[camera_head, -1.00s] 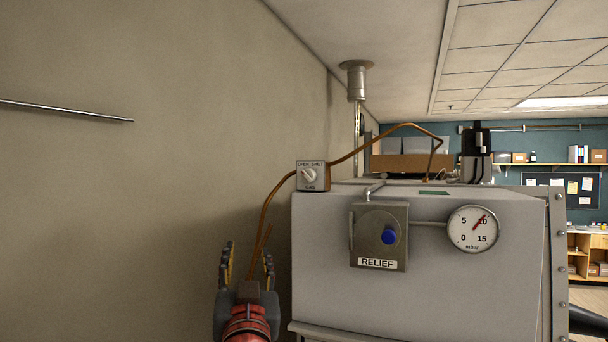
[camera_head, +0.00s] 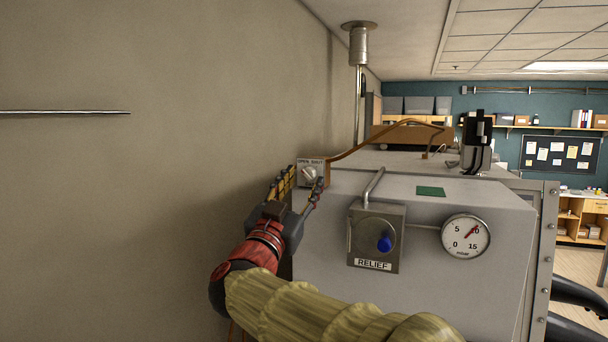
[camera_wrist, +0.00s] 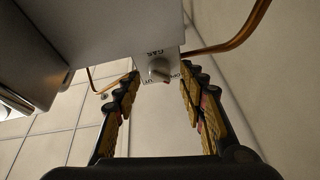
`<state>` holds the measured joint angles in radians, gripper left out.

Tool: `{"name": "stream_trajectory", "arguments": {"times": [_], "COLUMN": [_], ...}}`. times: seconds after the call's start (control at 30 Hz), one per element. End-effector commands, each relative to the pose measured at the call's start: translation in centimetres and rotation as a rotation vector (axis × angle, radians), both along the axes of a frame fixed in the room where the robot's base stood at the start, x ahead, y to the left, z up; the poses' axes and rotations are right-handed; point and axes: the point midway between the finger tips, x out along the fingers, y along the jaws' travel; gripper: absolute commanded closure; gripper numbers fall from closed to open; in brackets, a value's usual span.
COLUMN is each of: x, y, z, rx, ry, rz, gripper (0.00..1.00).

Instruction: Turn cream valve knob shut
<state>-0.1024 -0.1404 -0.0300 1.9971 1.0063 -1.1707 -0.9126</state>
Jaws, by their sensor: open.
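My gripper (camera_head: 303,182) is open just in front of and below the box. In the wrist view its fingers (camera_wrist: 162,78) stand on either side of the knob, apart from it. The head view shows the knob partly framed by the fingertips.
A copper pipe (camera_head: 385,136) runs from the box. The RELIEF panel (camera_head: 364,246) with a blue knob (camera_head: 385,243) and a round gauge (camera_head: 466,235) are on the cabinet front, right of my gripper. The bare wall (camera_head: 140,210) is close on the left.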

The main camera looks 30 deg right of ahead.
Motion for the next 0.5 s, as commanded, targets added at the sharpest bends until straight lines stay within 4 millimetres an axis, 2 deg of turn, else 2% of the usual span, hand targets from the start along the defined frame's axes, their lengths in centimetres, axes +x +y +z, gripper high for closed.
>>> {"name": "stream_trajectory", "arguments": {"times": [0.13, 0.43, 0.5], "x": [0.69, 0.83, 0.81], "y": [-0.87, -1.03, -1.03], "z": [0.5, 0.53, 0.53], "rx": [0.001, 0.0, 0.0], "ry": [0.001, -0.001, -0.001], "rz": [0.0, 0.001, 0.001], "gripper": [0.59, 0.59, 0.62]}}
